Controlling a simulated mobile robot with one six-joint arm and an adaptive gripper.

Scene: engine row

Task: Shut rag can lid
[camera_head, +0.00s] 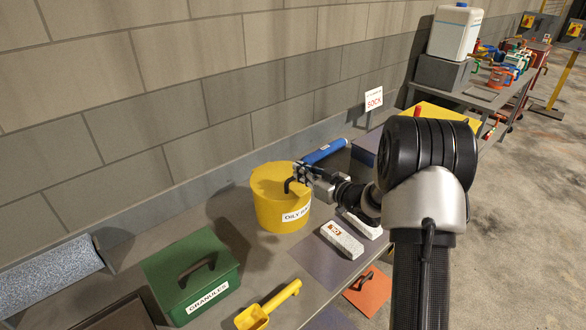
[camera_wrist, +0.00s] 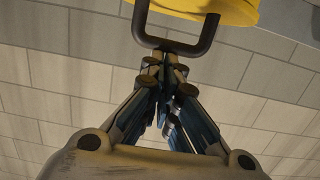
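The yellow rag can (camera_head: 281,214), labelled as an oily can, stands on the bench near the wall. Its yellow lid (camera_head: 270,177) shows at the top; I cannot tell whether it is fully seated. A dark bent handle (camera_head: 288,186) sticks out from the lid. My gripper (camera_head: 300,181) is at this handle, coming from the right. In the wrist view, the fingertips of my gripper (camera_wrist: 172,58) come together at the crossbar of the handle (camera_wrist: 174,46), and the yellow lid (camera_wrist: 215,9) is just beyond. The exact contact is partly hidden.
A blue roll (camera_head: 325,151) lies behind my gripper. A green granules box (camera_head: 190,270) and yellow scoop (camera_head: 266,306) are left of and in front of the can. A SOCK sign (camera_head: 374,98) stands behind.

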